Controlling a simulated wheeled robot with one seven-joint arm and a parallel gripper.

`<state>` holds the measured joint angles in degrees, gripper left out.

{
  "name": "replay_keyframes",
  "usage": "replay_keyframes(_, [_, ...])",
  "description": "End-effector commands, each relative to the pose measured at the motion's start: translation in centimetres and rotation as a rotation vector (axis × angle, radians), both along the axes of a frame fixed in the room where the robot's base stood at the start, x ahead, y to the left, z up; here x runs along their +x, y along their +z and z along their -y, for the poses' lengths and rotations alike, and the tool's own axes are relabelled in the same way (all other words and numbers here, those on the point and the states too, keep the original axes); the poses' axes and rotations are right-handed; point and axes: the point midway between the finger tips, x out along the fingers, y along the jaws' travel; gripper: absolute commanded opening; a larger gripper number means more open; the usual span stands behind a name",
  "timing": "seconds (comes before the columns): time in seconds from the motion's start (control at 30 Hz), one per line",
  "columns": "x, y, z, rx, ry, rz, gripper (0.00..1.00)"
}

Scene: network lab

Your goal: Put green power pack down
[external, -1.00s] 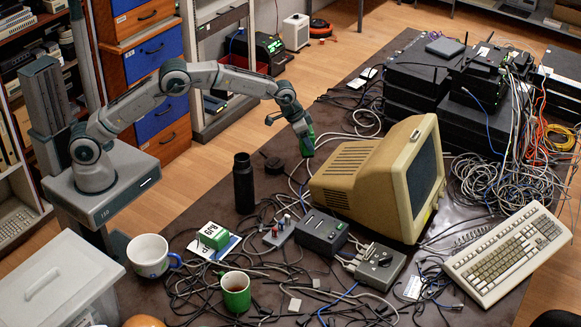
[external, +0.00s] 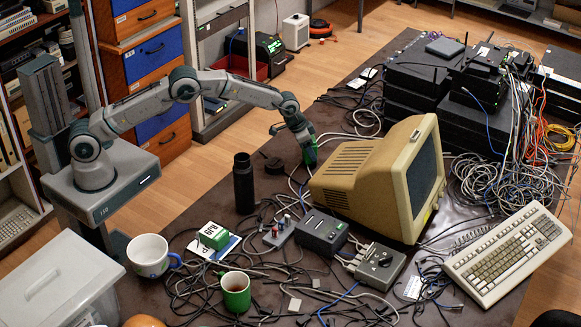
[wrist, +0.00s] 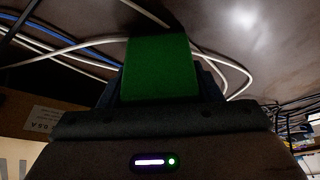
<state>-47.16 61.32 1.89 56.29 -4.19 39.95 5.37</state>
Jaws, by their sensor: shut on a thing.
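My gripper (external: 309,152) is shut on the green power pack (external: 310,156), behind the beige monitor's left side. In the wrist view the green power pack (wrist: 160,68) sticks out from my gripper (wrist: 160,98), with the dark table top (wrist: 215,40) and cables beyond it. The pack is low over the table near white cables. I cannot tell whether its lower end touches the table. Another green block (external: 213,236) rests on a white card at the front left.
The beige monitor (external: 375,180) stands close on the right of my gripper. White cables (external: 362,123) run around the spot.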

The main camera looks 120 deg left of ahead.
Motion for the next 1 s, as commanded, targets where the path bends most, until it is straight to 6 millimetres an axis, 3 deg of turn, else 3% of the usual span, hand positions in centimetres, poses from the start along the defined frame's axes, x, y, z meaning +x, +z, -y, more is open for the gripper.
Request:
replay_keyframes(0.03, [0.0,-0.2,0.0,0.000,0.000,0.000,0.61])
replay_keyframes(0.1, [0.0,-0.1,0.0,0.000,0.000,0.000,0.80])
replay_keyframes(0.53, [-0.1,0.6,0.1,0.001,0.000,0.001,0.80])
replay_keyframes(1.0, [-2.2,8.0,2.3,0.002,-0.001,0.002,0.80])
